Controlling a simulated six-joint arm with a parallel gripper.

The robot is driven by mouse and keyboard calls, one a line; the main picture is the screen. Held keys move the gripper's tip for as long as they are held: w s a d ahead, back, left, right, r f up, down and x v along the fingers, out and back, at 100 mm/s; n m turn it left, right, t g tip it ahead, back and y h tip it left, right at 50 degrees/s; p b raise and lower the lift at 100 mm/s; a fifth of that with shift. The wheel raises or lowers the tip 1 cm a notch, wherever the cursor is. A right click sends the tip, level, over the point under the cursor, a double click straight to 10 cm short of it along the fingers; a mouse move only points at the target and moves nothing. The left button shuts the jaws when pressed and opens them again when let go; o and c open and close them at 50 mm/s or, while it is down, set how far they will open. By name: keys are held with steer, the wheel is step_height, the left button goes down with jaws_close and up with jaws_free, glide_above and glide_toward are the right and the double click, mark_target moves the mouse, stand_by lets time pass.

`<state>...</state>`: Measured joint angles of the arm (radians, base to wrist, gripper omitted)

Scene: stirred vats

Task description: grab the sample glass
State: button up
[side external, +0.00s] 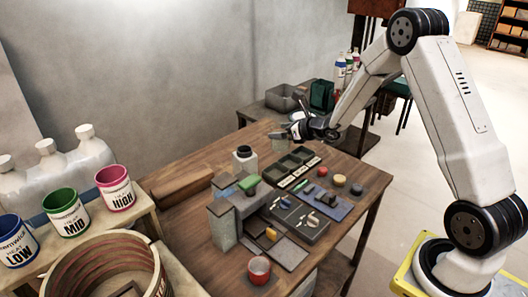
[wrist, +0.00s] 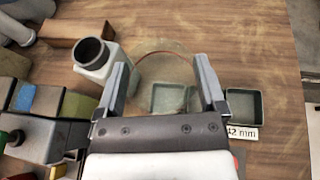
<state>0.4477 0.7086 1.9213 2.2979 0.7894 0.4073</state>
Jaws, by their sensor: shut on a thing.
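The sample glass (wrist: 160,66) is a clear, faintly tinted round vessel, seen from above in the wrist view. The two fingers of my gripper (wrist: 161,80) stand on either side of it, shut on the glass. In the side view my gripper (side external: 288,134) reaches in from the right over the back part of the wooden table. The glass (side external: 279,145) shows there as a small, pale see-through shape under the fingertips. Its base is hard to make out, so I cannot tell whether it touches the table.
A white bottle with a dark neck (wrist: 93,58) stands close to my left finger. A tray compartment (wrist: 243,105) labelled "42 mm" lies to the right. Paint cans (side external: 115,188) stand at left.

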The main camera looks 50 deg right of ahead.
steer(key=shift+s+a+r, duration=0.15)
steer(key=shift+s+r, duration=0.1)
steer(key=shift+s, duration=0.2)
steer(key=shift+r, duration=0.1)
stand_by(0.4)
